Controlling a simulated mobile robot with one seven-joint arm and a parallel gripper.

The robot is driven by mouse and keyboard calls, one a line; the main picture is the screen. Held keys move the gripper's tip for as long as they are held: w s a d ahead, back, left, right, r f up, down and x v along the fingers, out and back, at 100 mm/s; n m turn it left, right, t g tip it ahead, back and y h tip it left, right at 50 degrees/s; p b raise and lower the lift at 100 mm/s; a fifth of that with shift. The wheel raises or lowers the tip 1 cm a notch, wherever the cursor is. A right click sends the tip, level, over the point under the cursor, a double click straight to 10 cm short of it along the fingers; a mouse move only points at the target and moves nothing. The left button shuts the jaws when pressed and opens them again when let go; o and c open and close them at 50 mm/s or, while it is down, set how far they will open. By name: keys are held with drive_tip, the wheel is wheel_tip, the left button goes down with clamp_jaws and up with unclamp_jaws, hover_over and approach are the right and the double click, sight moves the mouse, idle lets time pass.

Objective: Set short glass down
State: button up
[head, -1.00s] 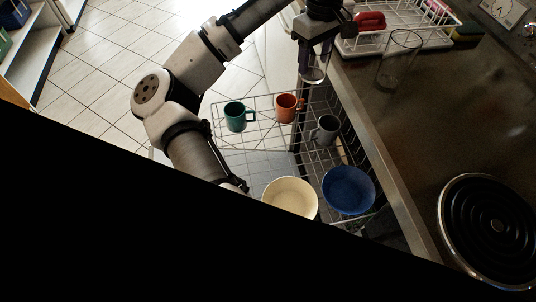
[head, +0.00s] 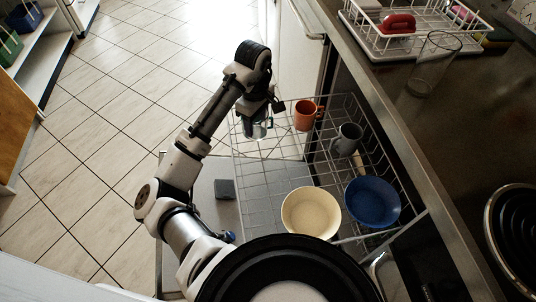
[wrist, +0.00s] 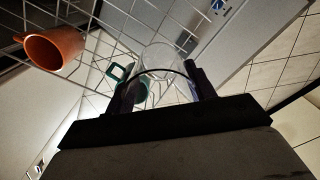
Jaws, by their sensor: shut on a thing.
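My gripper (head: 258,118) is above the far-left part of the pulled-out wire rack (head: 262,178), pointing down. It is shut on a clear short glass (wrist: 163,58), which shows between the two fingers in the wrist view. In the head view the glass is small and mostly hidden by the gripper. A teal mug (wrist: 119,72) shows just behind the glass in the wrist view; in the head view the gripper largely covers it. I cannot tell whether the glass touches the rack or the mug.
The rack also holds an orange mug (head: 305,115), a grey mug (head: 347,140), a cream bowl (head: 310,212) and a blue bowl (head: 372,201). A tall clear glass (head: 432,66) stands on the counter (head: 445,135) near a white dish rack (head: 380,44). A coil burner (head: 515,225) is at right.

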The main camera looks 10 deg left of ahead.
drive_tip(key=shift+f+b, duration=1.3)
drive_tip(key=shift+f, duration=5.75)
drive_tip(key=shift+f, duration=0.1)
drive_tip(key=o, duration=1.1)
drive_tip(key=shift+f, duration=0.1)
wheel_tip(320, 180, up, 12)
drive_tip(key=p, duration=0.2)
drive_tip(key=shift+r+p, duration=0.2)
drive_tip(key=shift+p, duration=0.1)
